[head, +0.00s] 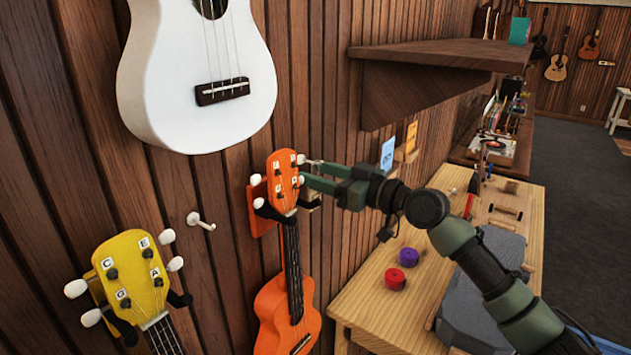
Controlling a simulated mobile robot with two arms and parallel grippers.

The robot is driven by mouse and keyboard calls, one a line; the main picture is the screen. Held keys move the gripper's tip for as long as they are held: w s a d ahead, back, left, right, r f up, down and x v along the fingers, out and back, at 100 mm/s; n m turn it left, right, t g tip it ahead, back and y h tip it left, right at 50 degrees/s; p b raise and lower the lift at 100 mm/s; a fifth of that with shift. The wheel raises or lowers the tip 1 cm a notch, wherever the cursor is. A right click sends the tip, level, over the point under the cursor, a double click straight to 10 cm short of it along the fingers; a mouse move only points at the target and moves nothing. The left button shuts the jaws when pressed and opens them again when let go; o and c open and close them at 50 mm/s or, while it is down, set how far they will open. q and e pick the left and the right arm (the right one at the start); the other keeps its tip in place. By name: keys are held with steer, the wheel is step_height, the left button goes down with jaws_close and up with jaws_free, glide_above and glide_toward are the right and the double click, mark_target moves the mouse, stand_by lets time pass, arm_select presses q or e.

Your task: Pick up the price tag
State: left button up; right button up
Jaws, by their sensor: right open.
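I cannot make out for certain which thing is the price tag. A small blue card (388,154) with faint marks is on the wall, and a yellow-orange card (411,137) is just beyond it; either could be a tag. My right gripper (303,172) is open. Its green fingers point left, close beside the headstock of the orange ukulele (284,180). I cannot tell whether they touch it, and nothing is clearly seen between them. Both cards are to the right of the fingertips, above my gripper's wrist. My left gripper is not in view.
A white ukulele (195,75) and a yellow ukulele (133,275) hang on the wood-slat wall. An empty white hook (201,221) sticks out between them. A dark shelf (440,52) juts out above my right arm. A wooden workbench (365,310) holds purple (408,257) and red (395,279) round items.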

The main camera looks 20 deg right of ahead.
steer(key=shift+w+a, duration=0.25)
steer(key=shift+w, duration=0.05)
steer(key=shift+a, duration=0.1)
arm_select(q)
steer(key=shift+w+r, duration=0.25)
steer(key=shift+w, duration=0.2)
arm_select(e)
jaws_close()
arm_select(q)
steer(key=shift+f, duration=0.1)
